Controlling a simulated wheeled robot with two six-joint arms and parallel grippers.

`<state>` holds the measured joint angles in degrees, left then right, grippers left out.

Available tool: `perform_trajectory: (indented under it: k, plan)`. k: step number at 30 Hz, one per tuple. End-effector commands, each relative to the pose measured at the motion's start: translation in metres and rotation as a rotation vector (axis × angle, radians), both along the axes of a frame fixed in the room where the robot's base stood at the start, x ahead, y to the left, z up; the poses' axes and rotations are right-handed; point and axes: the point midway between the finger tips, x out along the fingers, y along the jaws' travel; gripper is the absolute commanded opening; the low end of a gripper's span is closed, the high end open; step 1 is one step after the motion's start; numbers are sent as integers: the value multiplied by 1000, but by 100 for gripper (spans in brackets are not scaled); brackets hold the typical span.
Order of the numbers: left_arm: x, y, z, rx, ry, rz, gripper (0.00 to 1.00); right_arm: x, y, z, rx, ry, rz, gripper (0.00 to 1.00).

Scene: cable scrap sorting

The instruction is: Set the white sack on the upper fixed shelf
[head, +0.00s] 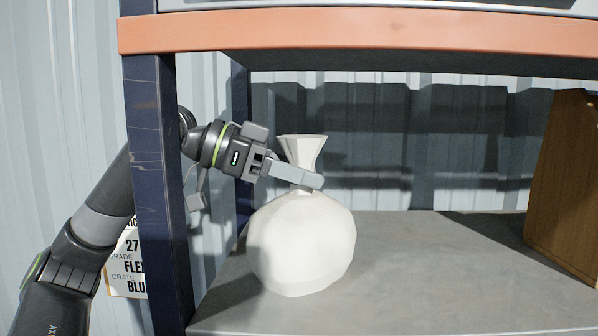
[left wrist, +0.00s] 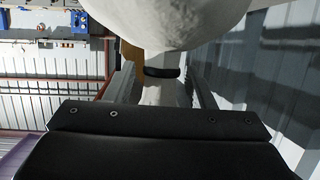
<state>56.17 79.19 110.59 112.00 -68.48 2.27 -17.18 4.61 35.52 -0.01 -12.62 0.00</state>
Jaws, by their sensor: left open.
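The white sack (head: 302,240) stands upright on the grey shelf board (head: 430,270), below an orange beam. Its narrow neck flares out at the top. My left gripper (head: 308,180) comes in from the left at the neck, with its fingers open. In the left wrist view the sack (left wrist: 185,20) fills the top, and its neck with a black band lies between the two spread fingers (left wrist: 163,88). The far finger is hidden behind the neck in the head view. My right gripper is not in view.
The orange beam (head: 380,30) of a higher level runs above the sack. A dark blue post (head: 155,190) stands at the left, close to my left arm. A brown wooden panel or box (head: 567,180) stands on the board at the right. The board between it and the sack is clear.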

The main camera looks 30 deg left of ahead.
Motion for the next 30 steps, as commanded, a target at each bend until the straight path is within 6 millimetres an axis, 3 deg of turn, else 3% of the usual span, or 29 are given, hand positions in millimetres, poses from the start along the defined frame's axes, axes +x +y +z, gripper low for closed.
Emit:
perform_trajectory:
  k: [2, 8, 18, 24, 30]
  plan:
    - [0, 0, 3, 0, 0, 0, 49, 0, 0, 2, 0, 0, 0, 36]
    - [-11, 15, 4, 0, -1, 5, 49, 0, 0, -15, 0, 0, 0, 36]
    - [-54, 63, 27, -1, -3, 4, 49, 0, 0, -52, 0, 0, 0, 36]
    - [-69, 82, 38, -2, -2, 1, 49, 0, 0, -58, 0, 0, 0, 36]
    - [-74, 87, 41, 0, 0, 0, 49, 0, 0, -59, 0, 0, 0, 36]
